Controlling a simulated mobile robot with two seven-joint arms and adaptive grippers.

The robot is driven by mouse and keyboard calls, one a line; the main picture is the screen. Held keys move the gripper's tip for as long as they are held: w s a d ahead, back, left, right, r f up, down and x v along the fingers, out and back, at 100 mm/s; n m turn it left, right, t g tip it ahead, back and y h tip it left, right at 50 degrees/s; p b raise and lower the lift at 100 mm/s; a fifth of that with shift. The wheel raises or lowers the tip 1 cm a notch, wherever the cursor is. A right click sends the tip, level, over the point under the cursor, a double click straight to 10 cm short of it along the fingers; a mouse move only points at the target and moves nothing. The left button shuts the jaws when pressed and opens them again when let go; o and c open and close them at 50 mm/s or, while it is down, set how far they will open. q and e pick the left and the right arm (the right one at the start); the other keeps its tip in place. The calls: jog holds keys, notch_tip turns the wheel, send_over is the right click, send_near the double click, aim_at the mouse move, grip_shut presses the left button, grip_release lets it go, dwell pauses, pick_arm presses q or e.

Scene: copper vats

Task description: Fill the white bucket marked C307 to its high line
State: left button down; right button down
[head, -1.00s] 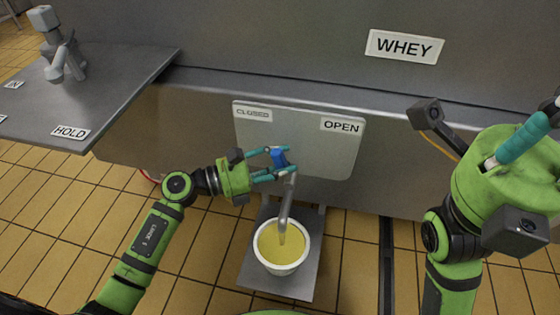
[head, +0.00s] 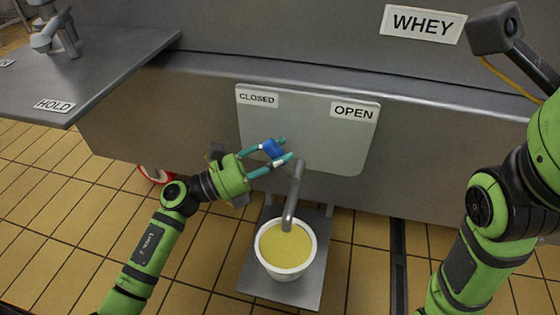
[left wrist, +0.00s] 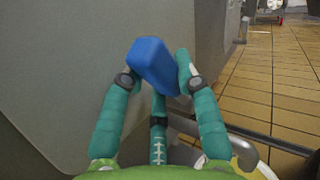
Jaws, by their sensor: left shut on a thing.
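The white bucket (head: 289,275) stands under the grey spout (head: 295,195). It holds yellow liquid (head: 287,243), whose surface is a little below the rim. I cannot read a mark or a high line on it. No stream shows clearly under the spout's end. My left gripper (head: 276,153) is shut on the blue valve handle (head: 271,148), in front of the plate (head: 310,125) labelled CLOSED on the left and OPEN on the right. The blue handle also shows between the fingers in the left wrist view (left wrist: 152,65). My right arm is at the right, its fingers outside the picture.
The bucket rests on a grey platform (head: 260,288) low over the tiled floor. The steel vat wall carries a WHEY sign (head: 422,24). A steel shelf (head: 110,70) with a HOLD label is at the upper left. A red and white round thing (head: 153,174) is partly hidden behind my left arm.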

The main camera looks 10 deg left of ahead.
pick_arm(q)
jog(key=c, duration=0.9)
grip_release()
jog(key=v, duration=1.2)
